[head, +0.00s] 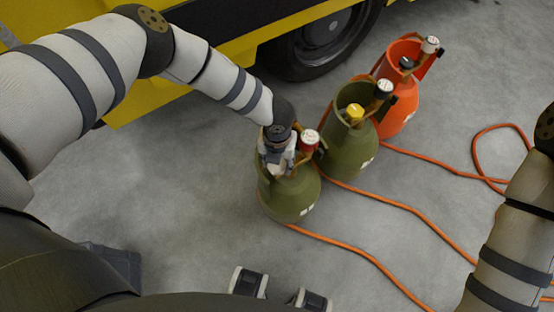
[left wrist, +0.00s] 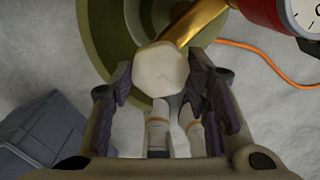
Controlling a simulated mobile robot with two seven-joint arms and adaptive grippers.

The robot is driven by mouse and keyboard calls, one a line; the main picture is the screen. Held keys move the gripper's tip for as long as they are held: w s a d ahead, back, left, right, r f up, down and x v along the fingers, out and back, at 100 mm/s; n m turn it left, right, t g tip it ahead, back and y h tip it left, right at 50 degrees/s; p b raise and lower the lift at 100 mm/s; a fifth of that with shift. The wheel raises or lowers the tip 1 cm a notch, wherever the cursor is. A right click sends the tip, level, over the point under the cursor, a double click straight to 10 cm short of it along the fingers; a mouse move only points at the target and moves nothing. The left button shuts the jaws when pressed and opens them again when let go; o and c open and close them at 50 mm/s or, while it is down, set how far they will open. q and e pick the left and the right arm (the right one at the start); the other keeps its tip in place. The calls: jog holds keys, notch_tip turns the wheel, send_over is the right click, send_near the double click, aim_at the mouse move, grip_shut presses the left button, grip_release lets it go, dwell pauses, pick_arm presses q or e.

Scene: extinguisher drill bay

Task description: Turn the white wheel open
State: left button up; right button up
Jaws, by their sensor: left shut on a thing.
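The white wheel (left wrist: 160,70) is a rounded, faceted knob on top of the nearest olive-green cylinder (head: 291,198), beside a brass outlet (left wrist: 200,25). My left gripper (left wrist: 161,88) is shut on the wheel from above, with a finger on each side of it. In the head view my left gripper (head: 277,160) covers the wheel, which I cannot make out clearly there. A red gauge with a white dial (head: 310,138) stands just right of the gripper; part of it shows in the left wrist view (left wrist: 285,12). My right gripper is out of view; only the right arm shows.
Behind stand another olive-green cylinder with a yellow wheel (head: 355,111) and an orange-red cylinder (head: 403,100) with a dark wheel. Orange hoses (head: 400,206) run over the grey floor to the right. A yellow vehicle with a black tyre (head: 322,40) stands at the back.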

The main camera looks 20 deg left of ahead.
pick_arm(q)
jog(key=o, duration=1.2)
notch_tip(320, 180, up, 12)
jog(key=shift+r, duration=0.1)
